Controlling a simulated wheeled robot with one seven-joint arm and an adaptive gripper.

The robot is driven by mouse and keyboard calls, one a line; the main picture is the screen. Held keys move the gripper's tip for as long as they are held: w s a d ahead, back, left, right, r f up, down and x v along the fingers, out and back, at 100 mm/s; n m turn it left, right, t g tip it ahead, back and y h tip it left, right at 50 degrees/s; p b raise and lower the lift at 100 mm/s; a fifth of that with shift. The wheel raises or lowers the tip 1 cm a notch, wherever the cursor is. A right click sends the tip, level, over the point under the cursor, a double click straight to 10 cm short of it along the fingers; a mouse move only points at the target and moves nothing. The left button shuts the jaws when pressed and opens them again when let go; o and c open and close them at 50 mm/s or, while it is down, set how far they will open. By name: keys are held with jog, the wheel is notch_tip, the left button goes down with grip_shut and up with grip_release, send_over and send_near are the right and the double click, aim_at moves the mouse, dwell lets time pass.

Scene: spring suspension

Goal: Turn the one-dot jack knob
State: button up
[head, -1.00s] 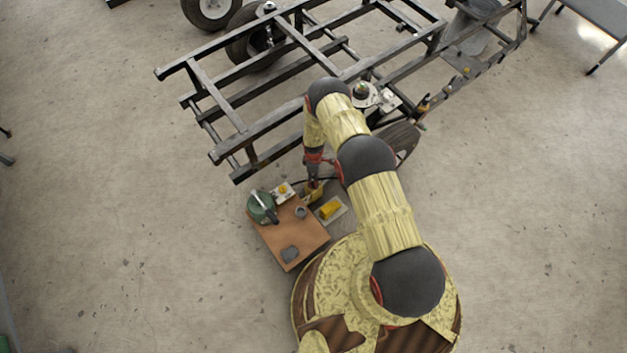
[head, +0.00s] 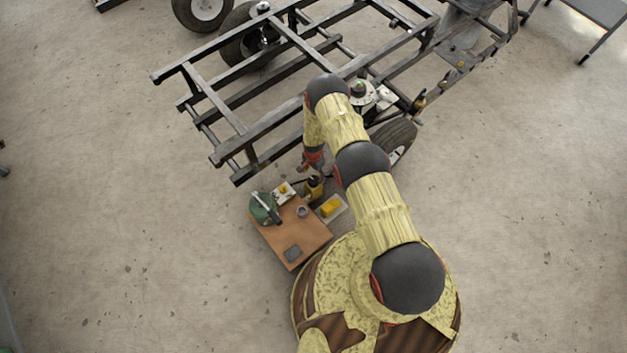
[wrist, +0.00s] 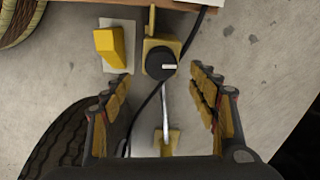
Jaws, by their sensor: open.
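In the wrist view, a round black knob (wrist: 161,63) with a short white bar sits on a yellow jack body (wrist: 158,43). No dot can be made out on it. A metal rod (wrist: 166,105) runs from the knob toward a yellow foot (wrist: 169,137). My gripper (wrist: 161,75) is open, with one finger on each side of the knob and clear gaps between. In the head view, my gripper (head: 312,168) hangs just above the yellow jack (head: 314,188), beside the brown bench; its fingers are small and partly hidden by my arm.
A yellow block (wrist: 107,46) on a pale plate stands left of the jack. A black cable (wrist: 150,95) passes beside the knob. The bench (head: 283,240) holds a green can (head: 262,210) and a grey cup (head: 302,212). The dark frame (head: 255,165) and a tyre (head: 396,138) are close behind.

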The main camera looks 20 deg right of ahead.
aim_at(314, 179)
jog(key=m, duration=0.2)
jog(key=shift+m, duration=0.4)
jog(key=shift+f, duration=0.25)
notch_tip(314, 179, down, 7)
jog(key=b, duration=0.3)
jog(key=shift+f, duration=0.2)
jog(key=shift+w, duration=0.1)
jog(key=shift+c, duration=1.3)
jog(key=c, duration=0.9)
